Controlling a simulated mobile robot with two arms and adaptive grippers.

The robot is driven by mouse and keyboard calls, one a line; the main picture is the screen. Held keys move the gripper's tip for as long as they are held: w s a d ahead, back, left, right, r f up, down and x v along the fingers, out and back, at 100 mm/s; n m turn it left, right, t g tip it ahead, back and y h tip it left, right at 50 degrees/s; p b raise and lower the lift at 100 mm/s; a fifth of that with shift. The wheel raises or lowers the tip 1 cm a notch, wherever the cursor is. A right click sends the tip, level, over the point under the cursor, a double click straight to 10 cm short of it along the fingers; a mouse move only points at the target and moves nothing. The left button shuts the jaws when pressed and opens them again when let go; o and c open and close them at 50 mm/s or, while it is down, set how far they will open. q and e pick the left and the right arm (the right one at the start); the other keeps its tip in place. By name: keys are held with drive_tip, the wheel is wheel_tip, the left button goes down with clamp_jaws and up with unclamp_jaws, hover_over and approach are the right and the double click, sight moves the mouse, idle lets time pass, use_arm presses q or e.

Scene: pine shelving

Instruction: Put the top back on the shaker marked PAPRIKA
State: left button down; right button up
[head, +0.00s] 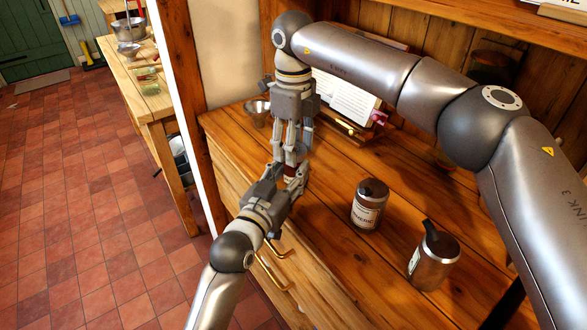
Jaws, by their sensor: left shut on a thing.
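My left gripper (288,187) comes up from below, at the counter's left front edge. It is shut on a small red-brown thing (293,180), mostly hidden by the fingers; it may be a shaker, but I see no marking on it. My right gripper (291,152) points down right above it, fingers close to the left gripper. I cannot tell whether it holds a top or touches the thing. No PAPRIKA marking is readable in the head view.
A metal container with a black spouted top (434,256) stands at the counter's front right. A small metal bowl (257,112) and an open book on a stand (343,98) are at the back. The wooden counter (330,265) is bare between. My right arm crosses above.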

drive_tip(key=o, duration=0.5)
drive_tip(key=shift+o, duration=0.2)
wheel_tip(320, 180, up, 12)
idle(0.4)
use_arm(q)
drive_tip(key=c, duration=0.8)
unclamp_jaws()
